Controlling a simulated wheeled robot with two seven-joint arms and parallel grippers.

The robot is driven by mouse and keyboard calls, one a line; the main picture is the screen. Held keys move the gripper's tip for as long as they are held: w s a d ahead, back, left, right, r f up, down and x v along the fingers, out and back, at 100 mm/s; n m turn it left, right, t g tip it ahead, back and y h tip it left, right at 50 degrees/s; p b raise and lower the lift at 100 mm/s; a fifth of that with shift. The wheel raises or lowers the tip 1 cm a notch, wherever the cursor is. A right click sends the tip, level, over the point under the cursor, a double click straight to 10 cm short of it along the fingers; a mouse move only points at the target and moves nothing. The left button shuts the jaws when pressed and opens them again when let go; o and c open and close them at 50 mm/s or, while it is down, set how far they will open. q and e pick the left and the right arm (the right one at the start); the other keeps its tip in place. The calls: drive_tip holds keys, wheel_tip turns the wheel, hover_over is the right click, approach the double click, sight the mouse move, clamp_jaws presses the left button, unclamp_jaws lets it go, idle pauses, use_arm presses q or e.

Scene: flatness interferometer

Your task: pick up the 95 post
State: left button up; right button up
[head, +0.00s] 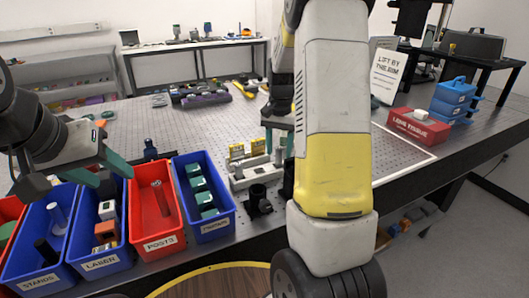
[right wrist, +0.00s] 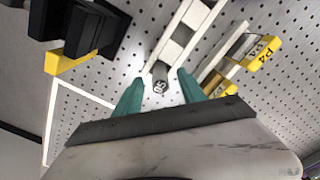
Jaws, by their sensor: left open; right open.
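The 95 post (right wrist: 159,82) shows in the right wrist view as a short grey cylinder with a dark numbered end. It stands at the end of a pale slotted rack (right wrist: 187,32). My right gripper (right wrist: 160,90) is open, with its two teal fingers on either side of the post's near end; I cannot tell whether they touch it. In the head view the same rack (head: 243,183) lies on the perforated table, and my right gripper (head: 279,140) is over its right end, partly hidden by my arm. My left gripper (head: 100,160) is open and empty above the bins.
Blue and red bins line the front edge, including the red POSTS bin (head: 154,222) with a post inside. Yellow tags (head: 237,151) stand behind the rack. A black mount (head: 259,200) is in front. A red lens tissue box (head: 419,128) is at right.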

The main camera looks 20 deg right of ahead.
drive_tip(key=shift+f, duration=0.95)
drive_tip(key=shift+c, duration=0.2)
clamp_jaws()
idle(0.5)
